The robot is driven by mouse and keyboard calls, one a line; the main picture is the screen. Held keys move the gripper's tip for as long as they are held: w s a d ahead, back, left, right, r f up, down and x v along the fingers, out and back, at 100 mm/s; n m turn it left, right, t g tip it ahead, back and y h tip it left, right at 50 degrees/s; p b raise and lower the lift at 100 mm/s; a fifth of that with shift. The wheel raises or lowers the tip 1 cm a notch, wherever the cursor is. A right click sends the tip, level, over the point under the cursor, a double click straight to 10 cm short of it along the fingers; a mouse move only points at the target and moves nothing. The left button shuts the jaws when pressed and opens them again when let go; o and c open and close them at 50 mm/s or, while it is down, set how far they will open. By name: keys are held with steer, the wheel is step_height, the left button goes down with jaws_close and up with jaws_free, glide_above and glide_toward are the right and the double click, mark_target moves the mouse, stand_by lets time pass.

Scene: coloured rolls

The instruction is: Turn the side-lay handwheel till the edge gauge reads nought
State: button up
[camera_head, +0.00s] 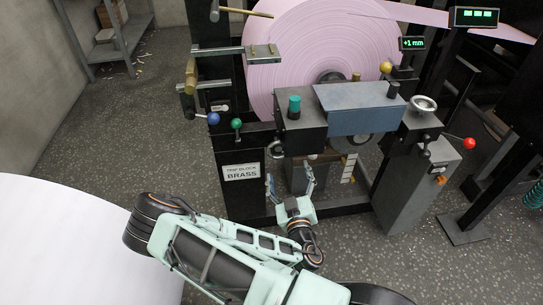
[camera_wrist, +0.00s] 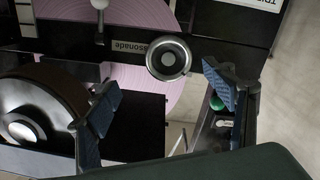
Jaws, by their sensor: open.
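The edge gauge (camera_head: 413,43) is a small black display at the upper right of the head view, reading +1 mm in green. A silver-rimmed handwheel (camera_head: 423,103) sits on the grey pedestal at right, away from my gripper. A smaller round wheel (camera_head: 275,150) is on the machine's front, just beyond my gripper; a chrome-rimmed wheel with a dark centre (camera_wrist: 168,58) shows in the wrist view. I cannot tell which wheel is the side-lay one. My gripper (camera_head: 289,178) is open and empty, its fingers (camera_wrist: 160,95) apart and below the wheel in the wrist view.
A large pink roll (camera_head: 320,45) stands behind the machine. Blue (camera_head: 213,118), green (camera_head: 236,124) and red (camera_head: 469,143) ball knobs stick out nearby. A white roll (camera_head: 60,240) fills the lower left. The floor at left is mostly clear.

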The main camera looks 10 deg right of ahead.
mark_target(279, 152)
steer(key=shift+n+y, duration=0.3)
steer(key=shift+y, duration=0.2)
steer(key=w, duration=0.3)
steer(key=w+b, duration=0.1)
steer(key=w, duration=0.3)
steer(key=w+a+b, duration=0.1)
steer(key=w, duration=0.2)
steer(key=shift+w+f, duration=0.1)
steer(key=shift+w, duration=0.15)
steer(key=c, duration=1.1)
steer(key=shift+c, duration=0.2)
